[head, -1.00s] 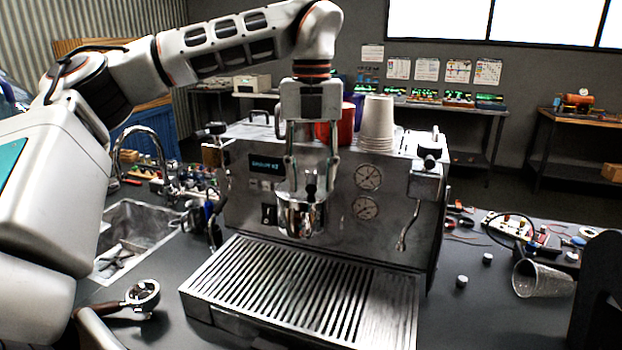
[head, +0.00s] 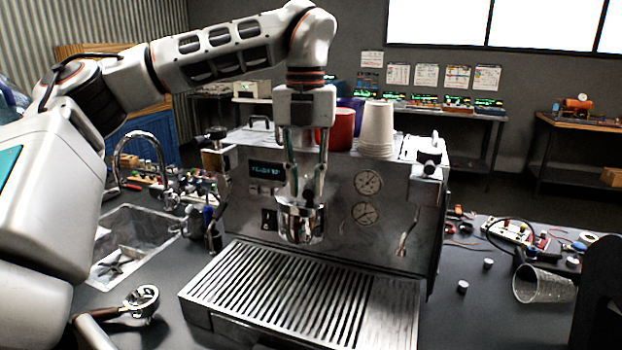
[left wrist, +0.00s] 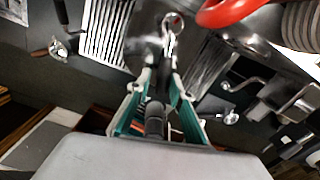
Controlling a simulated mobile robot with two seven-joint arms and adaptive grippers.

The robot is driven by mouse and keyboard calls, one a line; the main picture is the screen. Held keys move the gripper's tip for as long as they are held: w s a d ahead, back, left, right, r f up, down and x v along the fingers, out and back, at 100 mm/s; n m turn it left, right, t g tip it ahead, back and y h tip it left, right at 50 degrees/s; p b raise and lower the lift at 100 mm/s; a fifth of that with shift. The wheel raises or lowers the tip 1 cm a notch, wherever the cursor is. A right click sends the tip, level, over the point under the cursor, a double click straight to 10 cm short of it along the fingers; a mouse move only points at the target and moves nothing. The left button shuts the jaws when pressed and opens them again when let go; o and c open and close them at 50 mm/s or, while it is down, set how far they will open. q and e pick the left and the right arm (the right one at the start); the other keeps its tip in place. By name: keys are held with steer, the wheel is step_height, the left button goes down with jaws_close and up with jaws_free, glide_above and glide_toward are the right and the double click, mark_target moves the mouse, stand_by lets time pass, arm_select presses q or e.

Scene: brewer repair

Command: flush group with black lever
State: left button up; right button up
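A chrome brewer (head: 330,215) stands on the dark counter with a small lit display (head: 266,170) on its front. The chrome brewing group (head: 301,222) juts from the middle of the front. A black lever (head: 308,190) stands up at the group; it also shows between the fingers in the left wrist view (left wrist: 158,72). My left gripper (head: 306,184) reaches down from above, fingers on either side of the lever, seemingly shut on it; exact contact is hard to see. A pale blur (left wrist: 142,46) shows near the group. My right gripper is not in view.
The slatted drip tray (head: 290,300) below the group is empty. A portafilter (head: 142,300) lies at the left near the sink (head: 135,238). A red cup (head: 341,128) and stacked paper cups (head: 377,125) stand on top. A clear cup (head: 540,285) lies at the right.

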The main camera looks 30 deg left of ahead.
arm_select(q)
steer(key=shift+s+a+m, duration=0.2)
steer(key=shift+a+m, duration=0.35)
steer(key=shift+m, duration=0.3)
steer(key=shift+s+a+m, duration=0.2)
steer(key=shift+a+m, duration=0.35)
steer(key=shift+m, duration=0.3)
steer(key=shift+a+m, duration=0.7)
steer(key=shift+m, duration=0.35)
steer(key=shift+a+m, duration=0.7)
steer(key=shift+m, duration=0.35)
steer(key=shift+d+n, duration=0.8)
steer(key=shift+n, duration=0.35)
steer(key=shift+d+n, duration=0.8)
steer(key=shift+n, duration=0.35)
steer(key=shift+w+d+n, duration=0.3)
steer(key=shift+d+n, duration=0.45)
steer(key=shift+n, duration=0.4)
steer(key=shift+w+d+n, duration=0.3)
steer(key=shift+d+n, duration=0.4)
steer(key=shift+n, duration=0.45)
steer(key=o, duration=0.4)
